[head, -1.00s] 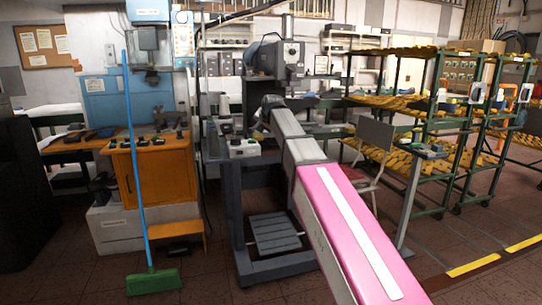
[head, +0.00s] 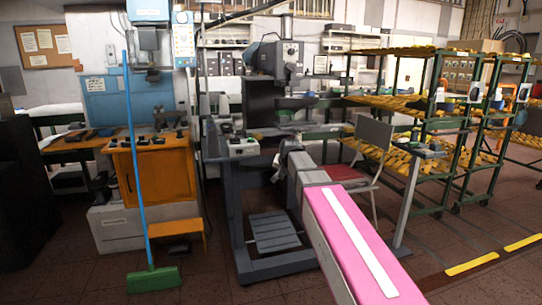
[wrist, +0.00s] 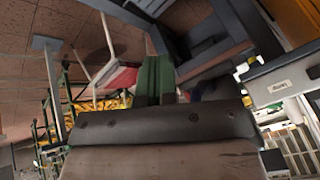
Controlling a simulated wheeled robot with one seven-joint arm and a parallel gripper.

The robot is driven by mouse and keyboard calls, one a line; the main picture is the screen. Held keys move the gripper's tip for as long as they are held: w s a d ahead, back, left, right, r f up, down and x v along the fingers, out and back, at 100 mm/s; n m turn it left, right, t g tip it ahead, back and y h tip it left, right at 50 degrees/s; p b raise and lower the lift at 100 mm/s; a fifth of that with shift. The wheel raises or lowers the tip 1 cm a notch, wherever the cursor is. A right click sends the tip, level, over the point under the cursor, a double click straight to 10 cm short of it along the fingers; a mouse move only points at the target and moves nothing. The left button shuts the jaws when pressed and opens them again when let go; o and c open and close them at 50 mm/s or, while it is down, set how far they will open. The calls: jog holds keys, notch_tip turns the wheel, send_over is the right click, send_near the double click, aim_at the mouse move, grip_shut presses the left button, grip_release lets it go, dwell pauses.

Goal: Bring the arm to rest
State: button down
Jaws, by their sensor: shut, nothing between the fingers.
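My gripper (wrist: 155,82) shows in the wrist view as a short pair of fingers beyond the dark bolted edge of my wrist. The fingers are close together with nothing visible held between them. In the head view my pink and grey arm reaches up from the bottom right, and its dark far end is in front of the grey machine (head: 266,198). The fingers cannot be made out in that view.
A chair with a red seat (head: 340,173) stands close to the right of my arm. Green shelf racks (head: 441,130) with yellow shoe lasts stand further right. An orange cabinet (head: 158,173) and a blue-handled broom (head: 136,165) are at left. Some floor in front is clear.

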jog(key=s+d+f+n+g, duration=0.1)
jog(key=s+d+f, duration=0.3)
jog(key=s+f, duration=0.4)
jog(key=s+d+f+n+g+h, duration=0.1)
jog(key=s+d+f+g, duration=0.2)
jog(key=s+f, duration=0.6)
jog(key=s+d+f+n+g, duration=0.1)
jog(key=s+d+f+g, duration=0.1)
jog(key=s+d+f, duration=0.5)
jog(key=s+f, duration=0.2)
jog(key=s, duration=0.1)
jog(key=shift+d+h, duration=0.15)
jog(key=shift+h, duration=0.25)
jog(key=shift+f, duration=0.1)
